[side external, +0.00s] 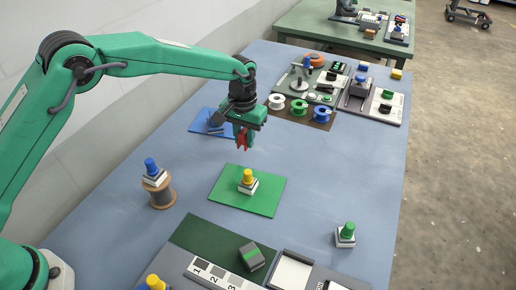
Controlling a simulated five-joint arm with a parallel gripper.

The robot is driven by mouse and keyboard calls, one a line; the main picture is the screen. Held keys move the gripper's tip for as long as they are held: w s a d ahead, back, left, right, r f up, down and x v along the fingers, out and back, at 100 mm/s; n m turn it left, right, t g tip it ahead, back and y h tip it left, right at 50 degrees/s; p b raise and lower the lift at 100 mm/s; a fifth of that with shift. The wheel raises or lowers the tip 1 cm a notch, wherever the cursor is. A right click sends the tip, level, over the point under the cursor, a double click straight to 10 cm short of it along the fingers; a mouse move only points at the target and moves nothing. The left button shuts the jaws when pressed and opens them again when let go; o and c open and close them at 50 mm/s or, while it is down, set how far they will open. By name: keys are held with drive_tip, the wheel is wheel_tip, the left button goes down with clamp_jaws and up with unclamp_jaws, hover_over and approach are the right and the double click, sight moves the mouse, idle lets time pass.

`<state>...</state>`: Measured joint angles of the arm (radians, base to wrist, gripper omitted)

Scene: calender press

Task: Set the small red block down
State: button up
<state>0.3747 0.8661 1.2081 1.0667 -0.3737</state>
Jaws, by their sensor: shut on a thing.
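My gripper (244,136) hangs over the blue table, a little behind and above the green mat. It is shut on a small red block (242,138), which is held in the air, apart from the table. The jaws and the arm hide part of the block. Below and in front of it, a stack with a yellow knob and pale base (248,182) stands on the green mat (223,193).
A blue mat (199,129) lies behind left. A blue-knobbed piece stands on a wooden spool (161,196) at left. A green-knobbed piece (346,235) stands at right. Spools (299,107) and trays stand at the back. Table room right of the green mat is clear.

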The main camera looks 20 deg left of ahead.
sight(245, 156)
drive_tip(key=shift+f, duration=2.05)
drive_tip(key=shift+f, duration=0.15)
drive_tip(key=o, duration=1)
drive_tip(key=shift+c, duration=0.2)
wheel_tip(245, 156, up, 12)
drive_tip(key=shift+f, duration=0.1)
drive_tip(key=shift+r, duration=0.25)
drive_tip(key=shift+a+r, duration=0.1)
